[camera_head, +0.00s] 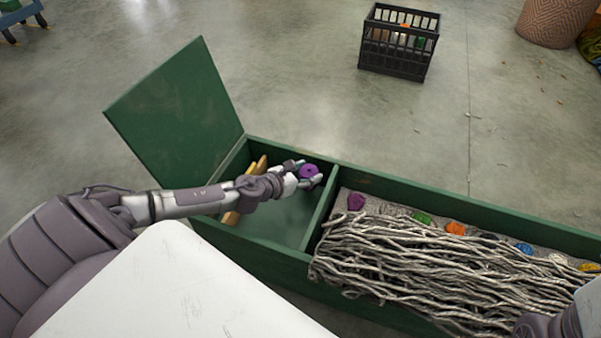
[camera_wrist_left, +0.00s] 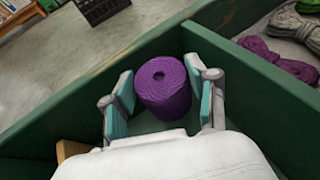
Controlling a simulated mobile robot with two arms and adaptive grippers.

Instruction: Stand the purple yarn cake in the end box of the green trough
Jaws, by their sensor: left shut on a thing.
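The purple yarn cake (camera_head: 309,171) is inside the outline of the end box of the green trough (camera_head: 345,172), near its far wall and the divider. In the left wrist view the yarn cake (camera_wrist_left: 163,88) is upright, with its centre hole facing up. My left gripper (camera_head: 305,177) is shut on it, one finger on each side, as the left wrist view (camera_wrist_left: 165,100) also shows. Whether the cake touches the box floor is hidden. My right gripper is not clearly seen; only part of my right arm shows at the lower right edge.
A green lid (camera_head: 178,105) stands open at the box's left end. Wooden pieces (camera_head: 246,190) lie in the box's left part. Right of the divider, grey strands (camera_head: 420,265) and coloured skeins, one orange (camera_head: 456,229), fill the trough. A black crate (camera_head: 398,42) stands on the floor beyond.

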